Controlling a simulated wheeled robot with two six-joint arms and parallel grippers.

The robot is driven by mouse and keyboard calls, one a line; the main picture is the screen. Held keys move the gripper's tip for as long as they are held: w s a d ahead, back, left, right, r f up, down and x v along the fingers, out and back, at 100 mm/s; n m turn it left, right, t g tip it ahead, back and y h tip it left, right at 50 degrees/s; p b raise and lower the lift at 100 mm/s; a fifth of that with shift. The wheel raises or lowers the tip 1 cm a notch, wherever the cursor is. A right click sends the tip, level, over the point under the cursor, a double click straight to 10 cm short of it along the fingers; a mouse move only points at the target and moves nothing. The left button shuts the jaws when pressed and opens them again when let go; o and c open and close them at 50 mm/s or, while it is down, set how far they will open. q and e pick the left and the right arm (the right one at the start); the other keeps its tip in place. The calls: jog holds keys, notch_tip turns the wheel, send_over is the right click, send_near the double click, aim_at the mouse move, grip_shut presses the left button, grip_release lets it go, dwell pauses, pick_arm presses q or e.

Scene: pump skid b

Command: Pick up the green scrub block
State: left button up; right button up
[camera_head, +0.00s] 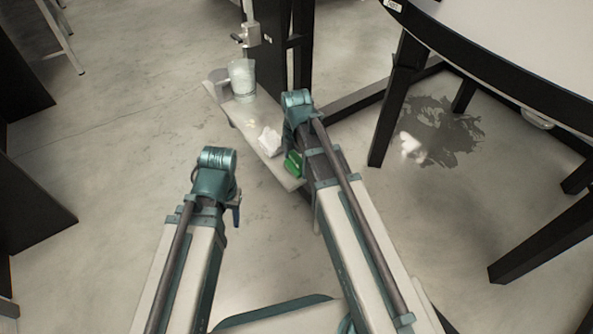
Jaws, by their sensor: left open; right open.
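The green scrub block (292,163) lies near the front end of a narrow light shelf (250,134), just left of my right arm. My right arm covers part of its right side. My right arm reaches up the picture past the block, and its teal joint (297,104) is above it. My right gripper is hidden behind that arm. My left arm ends lower left, off the shelf, over the floor. Only a small blue-grey part of my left gripper (236,214) shows beside it, apart from the block; it is open, and I see nothing held.
On the shelf are a clear beaker (242,77), a crumpled white item (270,141) and small pale bits. A dark post (271,45) stands behind it. A round table (500,45) with dark legs is at right; a dark stain marks the floor.

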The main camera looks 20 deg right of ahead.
jog(key=shift+f, duration=0.55)
pick_arm(q)
jog(key=shift+f, duration=0.45)
pick_arm(e)
jog(key=shift+r, duration=0.1)
jog(key=shift+c, duration=0.2)
jog(key=c, duration=1.1)
jog(key=shift+o, duration=0.2)
jog(key=shift+r, duration=0.1)
